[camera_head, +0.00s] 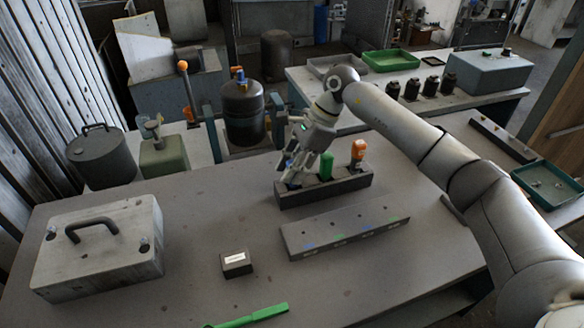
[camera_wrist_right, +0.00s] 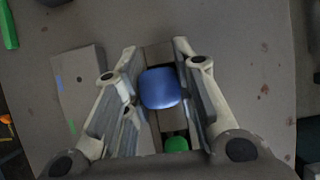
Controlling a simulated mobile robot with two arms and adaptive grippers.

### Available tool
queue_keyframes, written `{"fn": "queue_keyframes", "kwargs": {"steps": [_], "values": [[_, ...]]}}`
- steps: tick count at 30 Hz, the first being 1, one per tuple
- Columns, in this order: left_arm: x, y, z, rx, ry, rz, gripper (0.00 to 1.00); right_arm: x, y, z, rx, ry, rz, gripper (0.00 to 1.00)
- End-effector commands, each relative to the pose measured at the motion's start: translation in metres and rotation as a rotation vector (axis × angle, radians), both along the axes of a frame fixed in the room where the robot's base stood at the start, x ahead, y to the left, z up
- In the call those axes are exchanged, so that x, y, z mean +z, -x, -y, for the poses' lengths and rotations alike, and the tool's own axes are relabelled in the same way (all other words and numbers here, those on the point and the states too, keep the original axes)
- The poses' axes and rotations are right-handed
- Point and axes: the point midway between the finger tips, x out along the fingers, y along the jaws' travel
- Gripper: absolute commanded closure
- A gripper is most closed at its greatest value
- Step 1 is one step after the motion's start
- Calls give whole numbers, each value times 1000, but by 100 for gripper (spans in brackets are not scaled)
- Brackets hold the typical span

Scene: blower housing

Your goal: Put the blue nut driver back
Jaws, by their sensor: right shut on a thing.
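The blue nut driver (camera_wrist_right: 160,88) is between the two fingers of my right gripper (camera_wrist_right: 158,75) in the right wrist view, seen from above its handle. In the head view, my right gripper (camera_head: 290,168) is at the left end of the dark holder block (camera_head: 325,190), pointing down, and mostly hides the driver. I cannot tell how deep the driver sits in the holder. A green driver (camera_head: 326,166) and an orange driver (camera_head: 357,152) stand upright in the same holder to the right. The green one also shows in the wrist view (camera_wrist_right: 177,145). My left gripper is not in view.
A long grey block (camera_head: 345,229) with coloured marks lies in front of the holder. A small labelled box (camera_head: 236,263), a green tool (camera_head: 252,317) and a grey case with a handle (camera_head: 100,255) are on the table. The front right of the tabletop is clear.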

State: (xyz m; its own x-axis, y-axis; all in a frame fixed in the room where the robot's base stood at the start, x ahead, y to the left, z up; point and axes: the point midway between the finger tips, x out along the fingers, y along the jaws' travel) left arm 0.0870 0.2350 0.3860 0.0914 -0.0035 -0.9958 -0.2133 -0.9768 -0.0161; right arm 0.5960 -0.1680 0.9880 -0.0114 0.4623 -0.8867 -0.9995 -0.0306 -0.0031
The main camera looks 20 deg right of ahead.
Motion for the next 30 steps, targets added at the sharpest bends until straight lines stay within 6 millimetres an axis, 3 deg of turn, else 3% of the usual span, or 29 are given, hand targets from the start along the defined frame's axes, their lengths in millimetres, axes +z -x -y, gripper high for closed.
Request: {"fn": "queue_keyframes", "kwargs": {"steps": [13,14,18,20,26,30], "values": [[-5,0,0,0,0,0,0,0,0,0,0,0,1,100],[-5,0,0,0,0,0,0,0,0,0,0,0,1,73],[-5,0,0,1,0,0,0,0,0,0,0,0,0,55],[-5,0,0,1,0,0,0,0,0,0,0,0,0,49],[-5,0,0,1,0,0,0,0,0,0,0,0,0,49],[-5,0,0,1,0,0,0,0,0,0,0,0,-1,33]]}}
